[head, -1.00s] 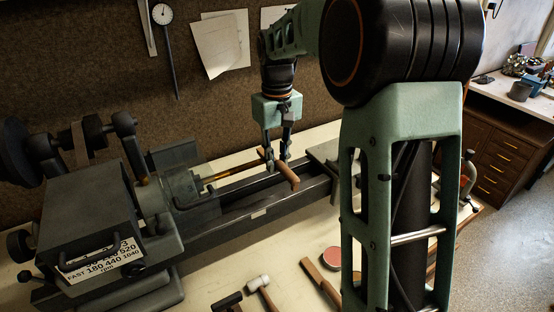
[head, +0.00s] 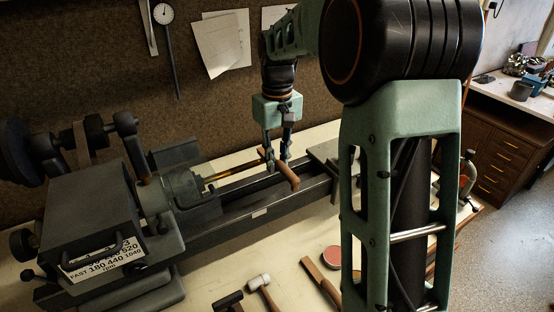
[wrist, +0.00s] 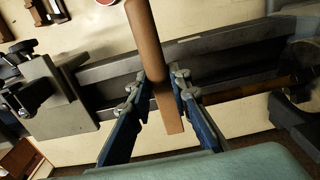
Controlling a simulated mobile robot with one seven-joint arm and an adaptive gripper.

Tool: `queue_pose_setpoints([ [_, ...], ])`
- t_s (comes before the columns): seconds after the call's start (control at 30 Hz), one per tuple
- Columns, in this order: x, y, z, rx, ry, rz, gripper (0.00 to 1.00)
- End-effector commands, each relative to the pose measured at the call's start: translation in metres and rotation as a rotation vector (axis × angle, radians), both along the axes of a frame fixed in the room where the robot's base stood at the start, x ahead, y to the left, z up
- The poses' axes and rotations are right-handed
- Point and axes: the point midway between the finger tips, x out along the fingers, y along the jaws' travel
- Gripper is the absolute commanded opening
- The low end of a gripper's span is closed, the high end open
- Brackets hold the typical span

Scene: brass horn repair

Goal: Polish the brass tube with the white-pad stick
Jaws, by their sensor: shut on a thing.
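My gripper (head: 277,158) hangs over the lathe bed, shut on a wooden stick (head: 286,176). In the wrist view the stick (wrist: 146,38) runs between the blue fingers (wrist: 162,88), its thick round handle away from the palm and its flat end towards it. No white pad face shows in either view. The brass tube (head: 222,174) sticks out of the lathe chuck (head: 184,187) towards the gripper. In the wrist view the tube (wrist: 250,89) lies to the right of the fingers. Whether stick and tube touch cannot be told.
The lathe headstock (head: 90,212) stands at left and its bed (head: 255,207) runs below the gripper. A white-headed mallet (head: 259,282), a dark-headed hammer (head: 229,300), a red tin (head: 332,252) and another wooden stick (head: 318,277) lie on the bench in front.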

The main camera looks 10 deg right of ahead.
Motion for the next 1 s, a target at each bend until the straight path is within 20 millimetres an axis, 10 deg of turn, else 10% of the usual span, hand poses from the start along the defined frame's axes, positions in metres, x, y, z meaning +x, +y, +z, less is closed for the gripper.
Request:
queue_pose_setpoints([
  [1.0,-0.038,-0.010,0.031,-0.001,-0.001,-0.001,0.00],
])
